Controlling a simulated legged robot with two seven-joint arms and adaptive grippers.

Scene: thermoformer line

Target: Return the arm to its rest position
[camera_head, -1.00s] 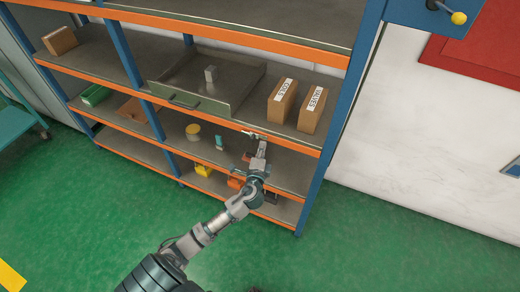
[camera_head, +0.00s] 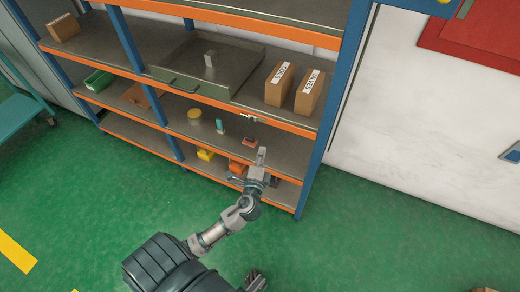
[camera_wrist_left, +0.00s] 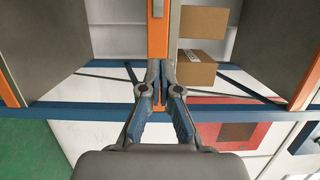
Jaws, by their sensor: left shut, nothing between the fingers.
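My left gripper (camera_head: 262,157) is shut and empty. In the head view it is in front of the shelving's lower right bay, with my arm reaching up from the bottom. In the left wrist view its two fingers (camera_wrist_left: 162,75) meet, with nothing between them. A small dark part at the bottom edge of the head view may belong to my right gripper; its jaws cannot be made out.
The blue and orange shelving (camera_head: 220,90) holds a metal tray (camera_head: 232,92), two labelled boxes (camera_head: 278,86) (camera_head: 309,93), a yellow round item (camera_head: 194,115) and a green bin (camera_head: 99,80). A teal cart (camera_head: 18,115) stands left. Green floor (camera_head: 390,240) is open at right.

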